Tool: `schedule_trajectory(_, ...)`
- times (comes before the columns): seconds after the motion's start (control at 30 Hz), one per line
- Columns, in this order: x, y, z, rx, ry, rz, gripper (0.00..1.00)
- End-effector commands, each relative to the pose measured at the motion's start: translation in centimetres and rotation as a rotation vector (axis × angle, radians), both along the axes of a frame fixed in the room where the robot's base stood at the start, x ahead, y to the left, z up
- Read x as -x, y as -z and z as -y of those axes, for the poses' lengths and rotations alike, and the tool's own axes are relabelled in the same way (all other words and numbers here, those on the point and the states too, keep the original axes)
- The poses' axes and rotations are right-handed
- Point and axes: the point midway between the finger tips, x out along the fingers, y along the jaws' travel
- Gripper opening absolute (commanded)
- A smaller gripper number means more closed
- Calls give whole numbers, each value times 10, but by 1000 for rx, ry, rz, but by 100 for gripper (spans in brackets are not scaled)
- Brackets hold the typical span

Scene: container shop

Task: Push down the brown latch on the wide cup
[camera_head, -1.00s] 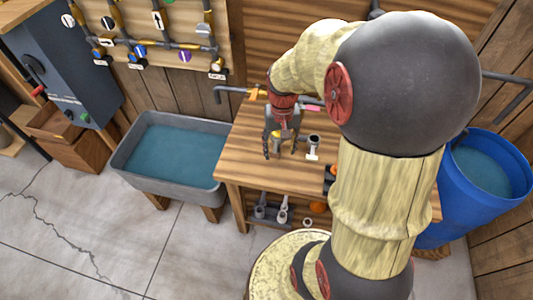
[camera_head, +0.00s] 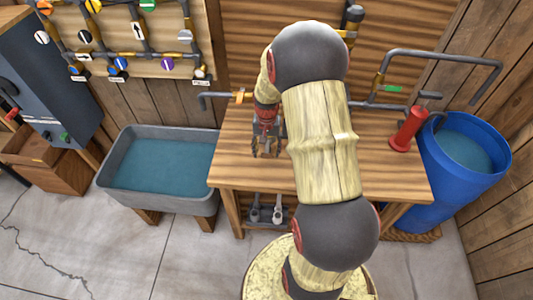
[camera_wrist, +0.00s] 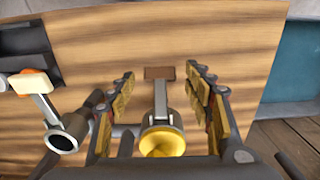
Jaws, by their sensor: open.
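The wide cup (camera_wrist: 161,132) has a dark body with a yellow inside. It shows at the lower middle of the wrist view. A light grey arm runs from it to a brown latch (camera_wrist: 159,73). My gripper (camera_head: 267,146) is open over the left part of the workbench, fingers pointing down. In the wrist view its fingers stand apart on either side of the cup and latch, with nothing held. Whether a finger touches the cup cannot be told. In the head view the cup cannot be made out clearly beside my gripper and arm.
A grey cup (camera_wrist: 67,135) with an orange-and-white latch (camera_wrist: 32,83) stands left of the wide cup. The wooden bench (camera_head: 385,180) also holds a red cylinder (camera_head: 408,129). A water trough (camera_head: 120,180) and a blue barrel (camera_head: 435,195) flank it. Pipes run behind.

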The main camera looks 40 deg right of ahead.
Motion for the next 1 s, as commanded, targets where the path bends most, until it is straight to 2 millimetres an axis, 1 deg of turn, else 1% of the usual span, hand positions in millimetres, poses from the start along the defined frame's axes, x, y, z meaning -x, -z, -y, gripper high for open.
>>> schedule_trajectory(0.03,0,6,0,-1,0,-1,52)
schedule_trajectory(0.13,0,11,0,-1,-1,-1,52)
schedule_trajectory(0.43,0,13,0,-1,-1,-1,52)
schedule_trajectory(1.0,0,12,0,0,-1,0,19)
